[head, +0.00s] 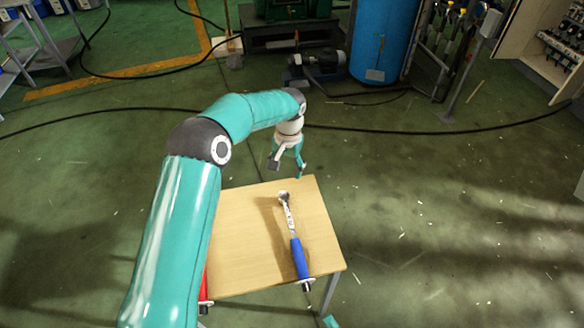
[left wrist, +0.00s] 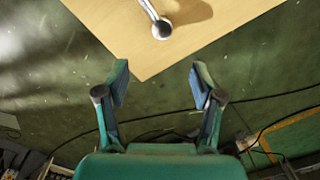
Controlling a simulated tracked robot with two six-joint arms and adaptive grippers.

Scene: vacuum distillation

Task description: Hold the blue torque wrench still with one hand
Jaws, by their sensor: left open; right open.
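The blue torque wrench (head: 297,250) lies on the small wooden table (head: 250,235), its blue handle towards the near edge and its metal head towards the far edge. In the left wrist view the round metal head (left wrist: 161,29) and part of the shaft show at the top. My left gripper (head: 287,170) is open and empty, above the far edge of the table and beyond the wrench head. Its two fingers (left wrist: 158,85) are apart, with nothing between them. Of my right gripper only a small teal part (head: 330,321) shows at the bottom edge; the rest is out of the picture.
A red-handled object (head: 204,288) is at the table's near left, partly hidden by my left arm. A blue tank (head: 383,40), a motor (head: 318,66) and a black cable (head: 450,132) are on the floor beyond. The tabletop around the wrench is clear.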

